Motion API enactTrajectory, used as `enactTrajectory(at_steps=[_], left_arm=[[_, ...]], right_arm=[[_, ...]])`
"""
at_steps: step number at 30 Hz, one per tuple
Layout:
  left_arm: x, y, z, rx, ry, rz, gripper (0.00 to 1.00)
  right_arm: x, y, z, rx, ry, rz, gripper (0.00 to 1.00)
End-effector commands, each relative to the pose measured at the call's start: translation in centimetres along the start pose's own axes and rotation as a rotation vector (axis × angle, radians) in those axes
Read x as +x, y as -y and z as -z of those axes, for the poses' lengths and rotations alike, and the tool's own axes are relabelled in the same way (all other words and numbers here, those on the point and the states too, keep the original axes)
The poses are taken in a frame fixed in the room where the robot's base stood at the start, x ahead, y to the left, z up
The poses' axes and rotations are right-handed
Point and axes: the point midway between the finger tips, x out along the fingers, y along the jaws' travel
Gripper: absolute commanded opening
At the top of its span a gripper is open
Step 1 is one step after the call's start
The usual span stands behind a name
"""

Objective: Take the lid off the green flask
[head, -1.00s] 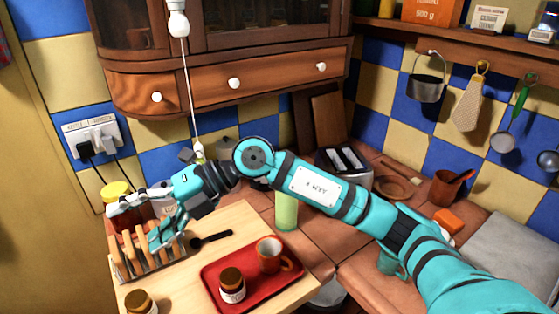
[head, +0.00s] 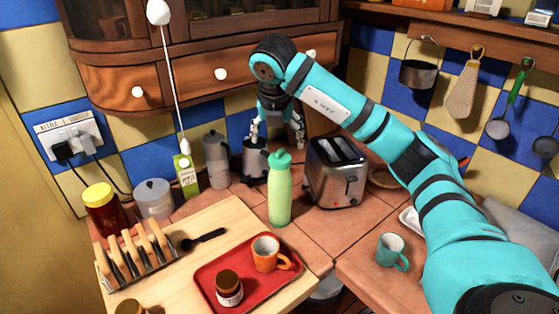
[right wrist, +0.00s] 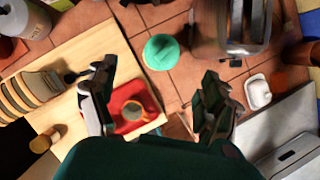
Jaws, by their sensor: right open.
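The green flask (head: 280,195) stands upright on the tiled counter, just behind the wooden board. Its darker green lid (head: 279,158) is on top, with a rounded knob. In the right wrist view the lid (right wrist: 162,50) shows from above, between the lines of the two fingers and a little beyond their tips. My right gripper (head: 277,138) points down, open and empty, above the lid in the head view and apart from it. It also shows open in the right wrist view (right wrist: 157,76). My left gripper is in neither view.
A toaster (head: 338,175) stands close right of the flask. A moka pot (head: 215,160) and a green carton (head: 186,178) stand to its left. A red tray (head: 208,272) with an orange mug (head: 266,253) lies in front. A teal mug (head: 391,251) is at right.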

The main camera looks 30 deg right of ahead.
Motion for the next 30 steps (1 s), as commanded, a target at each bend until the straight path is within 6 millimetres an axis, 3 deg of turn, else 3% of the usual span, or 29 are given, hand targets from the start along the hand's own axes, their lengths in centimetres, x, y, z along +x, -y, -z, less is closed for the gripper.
enactTrajectory(at_steps=[6,14,21,30], left_arm=[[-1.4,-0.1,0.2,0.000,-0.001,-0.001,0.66],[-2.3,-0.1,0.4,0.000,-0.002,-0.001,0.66],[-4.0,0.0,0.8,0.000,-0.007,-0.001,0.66],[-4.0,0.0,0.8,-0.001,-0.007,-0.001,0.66]], right_arm=[[3.6,0.0,-0.1,0.000,-0.002,0.001,0.83],[5.4,0.1,-0.3,0.000,-0.002,0.001,0.83],[8.9,0.4,-0.7,0.000,-0.002,0.000,0.83],[9.9,0.3,-0.7,-0.001,0.000,-0.002,0.83]])
